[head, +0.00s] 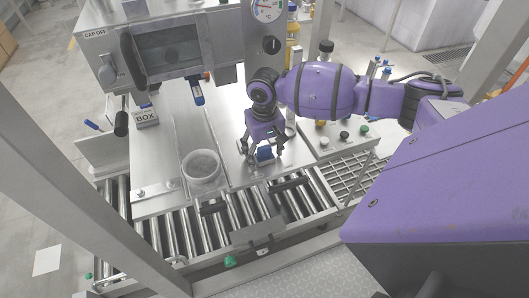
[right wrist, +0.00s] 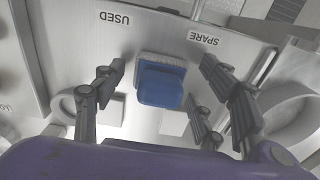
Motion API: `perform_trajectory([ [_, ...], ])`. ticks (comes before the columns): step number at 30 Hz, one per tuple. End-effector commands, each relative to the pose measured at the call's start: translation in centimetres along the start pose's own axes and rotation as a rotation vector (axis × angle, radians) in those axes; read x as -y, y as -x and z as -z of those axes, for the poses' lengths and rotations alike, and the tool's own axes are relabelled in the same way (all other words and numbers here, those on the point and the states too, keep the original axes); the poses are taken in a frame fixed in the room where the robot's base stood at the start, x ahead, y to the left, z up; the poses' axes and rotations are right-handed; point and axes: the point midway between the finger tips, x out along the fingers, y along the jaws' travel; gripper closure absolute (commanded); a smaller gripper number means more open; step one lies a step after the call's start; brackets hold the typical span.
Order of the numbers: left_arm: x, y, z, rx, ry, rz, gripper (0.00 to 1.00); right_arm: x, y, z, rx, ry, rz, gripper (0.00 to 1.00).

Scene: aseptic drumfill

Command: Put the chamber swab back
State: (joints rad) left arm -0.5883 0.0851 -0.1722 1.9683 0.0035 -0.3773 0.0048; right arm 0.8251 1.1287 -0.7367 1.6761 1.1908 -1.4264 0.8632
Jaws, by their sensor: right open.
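A blue block with a pale pad along one edge, which looks like the swab (right wrist: 162,85), lies between the spread fingers of my right gripper (right wrist: 158,92) in the right wrist view. It is on a pale metal surface near the printed words USED and SPARE. In the head view my right gripper (head: 264,157) points down over the steel deck, with the blue block (head: 265,153) between its fingers. The fingers are open, with gaps on both sides of the block. My left gripper is not in view.
A round clear-walled vessel (head: 202,168) stands left of the gripper. A roller conveyor (head: 180,236) runs along the front. A machine with a dark screen (head: 168,51) overhangs the back left, with a blue-tipped part (head: 197,92) below it. A button panel (head: 345,139) is at the right.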

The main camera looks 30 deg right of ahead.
Motion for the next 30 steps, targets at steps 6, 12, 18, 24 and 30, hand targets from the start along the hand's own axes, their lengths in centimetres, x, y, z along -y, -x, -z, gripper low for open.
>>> perform_trajectory([
  [6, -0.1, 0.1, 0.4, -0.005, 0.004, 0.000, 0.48, 0.0, 2.8, 0.1, -0.004, 0.000, 0.001, 0.35],
  [12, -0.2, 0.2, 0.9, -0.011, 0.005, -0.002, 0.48, 0.1, 7.3, 0.2, -0.007, 0.000, 0.002, 0.35],
  [18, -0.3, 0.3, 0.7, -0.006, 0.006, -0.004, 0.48, 0.0, 10.8, 0.1, -0.003, 0.000, 0.002, 0.35],
  [24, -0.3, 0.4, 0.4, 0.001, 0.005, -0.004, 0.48, 0.0, 12.2, 0.0, 0.000, 0.000, 0.000, 0.35],
  [30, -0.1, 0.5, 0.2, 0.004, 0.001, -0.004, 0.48, 0.0, 12.2, 0.0, 0.001, 0.000, 0.000, 0.35],
])
